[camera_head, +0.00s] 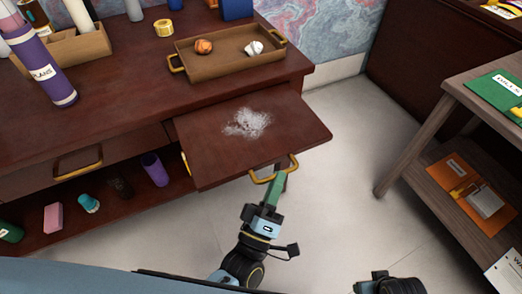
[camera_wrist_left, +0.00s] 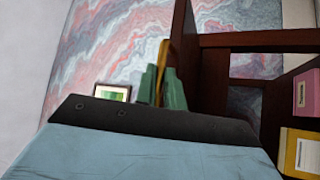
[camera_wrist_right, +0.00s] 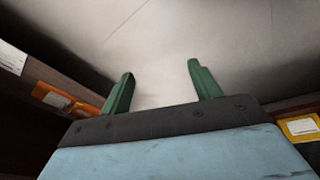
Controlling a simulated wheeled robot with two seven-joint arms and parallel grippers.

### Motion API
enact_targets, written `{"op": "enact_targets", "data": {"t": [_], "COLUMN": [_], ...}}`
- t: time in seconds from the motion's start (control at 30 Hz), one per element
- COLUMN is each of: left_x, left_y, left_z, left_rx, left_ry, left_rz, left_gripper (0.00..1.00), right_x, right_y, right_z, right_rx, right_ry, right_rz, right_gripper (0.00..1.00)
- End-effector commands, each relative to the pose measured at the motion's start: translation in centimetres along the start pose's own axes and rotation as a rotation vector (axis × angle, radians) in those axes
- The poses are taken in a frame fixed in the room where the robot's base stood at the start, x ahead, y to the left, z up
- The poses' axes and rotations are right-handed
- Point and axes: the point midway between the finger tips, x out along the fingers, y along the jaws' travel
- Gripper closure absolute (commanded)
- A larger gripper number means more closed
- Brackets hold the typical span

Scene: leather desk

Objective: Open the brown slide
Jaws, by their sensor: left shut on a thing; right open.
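The brown slide (camera_head: 215,155) is a flat board standing out from the front of the desk, with a patch of white powder or scratches on its top. A brass handle (camera_head: 260,180) is on its front edge. My left gripper (camera_head: 275,182) is shut on this handle. In the left wrist view the green fingertips (camera_wrist_left: 162,85) close around the upright brass handle (camera_wrist_left: 163,55). My right gripper (camera_wrist_right: 162,85) is open and empty, with only pale floor between its fingers. In the head view only part of my right arm shows at the bottom edge.
A tray (camera_head: 190,67) with two small objects stands on the desk above the slide. A closed drawer with a brass handle (camera_head: 78,163) is left of it. A lower shelf holds a purple cup (camera_head: 154,168) and other items. A side shelf (camera_head: 445,130) stands right; floor between is clear.

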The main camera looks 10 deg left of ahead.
Motion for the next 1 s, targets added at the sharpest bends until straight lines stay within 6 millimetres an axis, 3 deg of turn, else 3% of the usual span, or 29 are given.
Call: {"op": "enact_targets", "data": {"t": [0.3, 0.8, 0.83, 1.0], "left_x": [-2.9, -3.3, -3.3, -3.3], "left_y": [2.6, 2.9, 2.9, 2.9], "left_z": [2.8, 3.2, 3.2, 3.2], "left_rx": [0.000, 0.000, 0.000, 0.001], "left_ry": [0.000, 0.000, 0.000, 0.000], "left_rz": [-0.001, 0.001, 0.001, 0.001], "left_gripper": [1.00, 1.00, 0.85, 0.68], "right_x": [1.3, 1.6, 1.6, 1.6], "right_y": [0.7, 0.7, 0.7, 0.7], "right_z": [1.0, 1.1, 1.1, 1.1], "right_rx": [-0.002, -0.003, -0.003, -0.003], "right_ry": [-0.011, -0.011, -0.011, -0.011], "right_rz": [0.009, 0.011, 0.011, 0.010], "right_gripper": [0.37, 0.37, 0.37, 0.37]}}
